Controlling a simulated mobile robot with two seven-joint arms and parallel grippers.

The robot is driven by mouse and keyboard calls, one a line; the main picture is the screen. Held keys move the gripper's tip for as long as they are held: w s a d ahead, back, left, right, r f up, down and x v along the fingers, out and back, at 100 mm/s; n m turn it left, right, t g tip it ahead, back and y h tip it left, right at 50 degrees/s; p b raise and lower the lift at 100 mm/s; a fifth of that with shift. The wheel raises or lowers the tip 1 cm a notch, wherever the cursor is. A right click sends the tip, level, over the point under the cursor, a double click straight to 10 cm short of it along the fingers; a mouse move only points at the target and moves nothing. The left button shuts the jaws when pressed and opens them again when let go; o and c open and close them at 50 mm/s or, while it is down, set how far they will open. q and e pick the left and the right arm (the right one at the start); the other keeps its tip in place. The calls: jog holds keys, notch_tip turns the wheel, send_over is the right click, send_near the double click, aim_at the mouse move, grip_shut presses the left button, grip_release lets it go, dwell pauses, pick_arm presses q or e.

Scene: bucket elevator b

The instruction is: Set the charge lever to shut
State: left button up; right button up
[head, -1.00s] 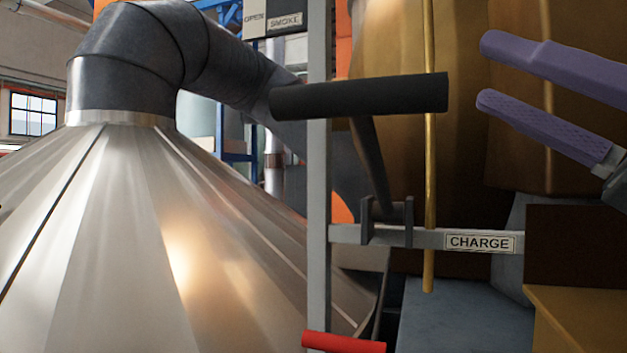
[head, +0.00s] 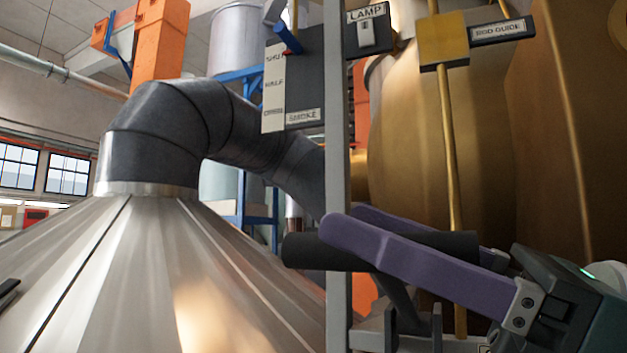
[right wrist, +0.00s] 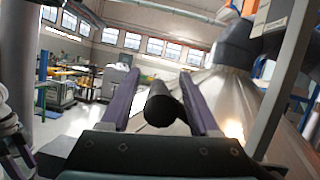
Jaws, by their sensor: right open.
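The charge lever (head: 305,251) is a dark bar with a thick black cylindrical grip, lying crosswise in front of a grey upright post. Its lower arm and bracket run down to the bottom edge of the head view, where the label is almost wholly cut off. My right gripper (head: 345,222) has purple fingers and comes in from the right, its near finger crossing in front of the grip. In the right wrist view the grip's round end (right wrist: 163,106) shows between the two open fingers (right wrist: 158,79). I cannot tell whether either finger touches it.
The grey post (head: 338,120) stands close to my fingertips. A brass rod (head: 449,130) hangs behind the lever, before a large brass vessel (head: 410,130). A smoke panel with a blue handle (head: 287,38) is above. A metal cone hood (head: 150,270) fills the lower left.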

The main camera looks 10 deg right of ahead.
jog(key=shift+w+a+r, duration=0.1)
jog(key=shift+w+a, duration=0.1)
jog(key=shift+a, duration=0.15)
grip_shut()
dwell(0.3)
dwell(0.9)
